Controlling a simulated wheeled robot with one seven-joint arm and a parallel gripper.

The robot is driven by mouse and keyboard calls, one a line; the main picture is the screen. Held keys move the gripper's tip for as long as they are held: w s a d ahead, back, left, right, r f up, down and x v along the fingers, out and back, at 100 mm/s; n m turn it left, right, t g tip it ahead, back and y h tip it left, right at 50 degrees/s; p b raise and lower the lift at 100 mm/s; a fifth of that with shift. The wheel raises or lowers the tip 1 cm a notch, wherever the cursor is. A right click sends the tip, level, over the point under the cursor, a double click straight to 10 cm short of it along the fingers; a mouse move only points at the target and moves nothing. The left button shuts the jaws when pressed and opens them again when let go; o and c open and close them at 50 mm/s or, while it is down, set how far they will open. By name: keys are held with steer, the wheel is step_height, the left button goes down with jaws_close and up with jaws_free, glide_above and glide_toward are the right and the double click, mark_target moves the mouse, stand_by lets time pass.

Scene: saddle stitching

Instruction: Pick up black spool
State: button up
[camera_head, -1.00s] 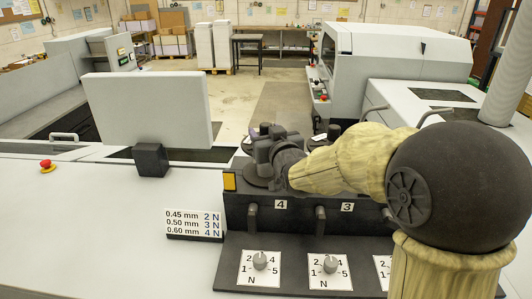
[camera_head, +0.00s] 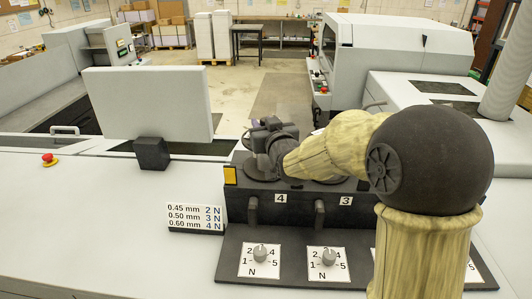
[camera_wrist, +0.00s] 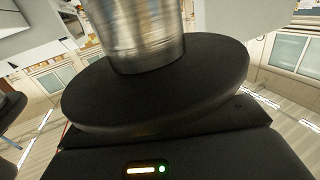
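My gripper (camera_head: 266,137) is at the station marked 4 on the black feed unit, close around or against a dark round spool. The spool's black disc (camera_head: 250,171) shows below my gripper, partly covered by it. In the wrist view, a wide black disc (camera_wrist: 150,98) fills the middle, with a shiny metallic wound core (camera_wrist: 145,35) above it in the picture. The disc is very near the wrist camera, at a dark housing with a lit strip and a green light. My fingertips are hidden, so I cannot tell whether they grip the spool.
The black feed unit (camera_head: 300,212) carries levers and dial plates at its front. A grey panel (camera_head: 148,105) on a black foot stands left of it. A red emergency button (camera_head: 48,159) is on the white surface, which is clear at the front left. A large white machine (camera_head: 395,60) stands behind.

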jaws_close()
steer(key=shift+r, duration=0.1)
step_height(320, 180, up, 10)
steer(key=b, duration=0.3)
stand_by(0.8)
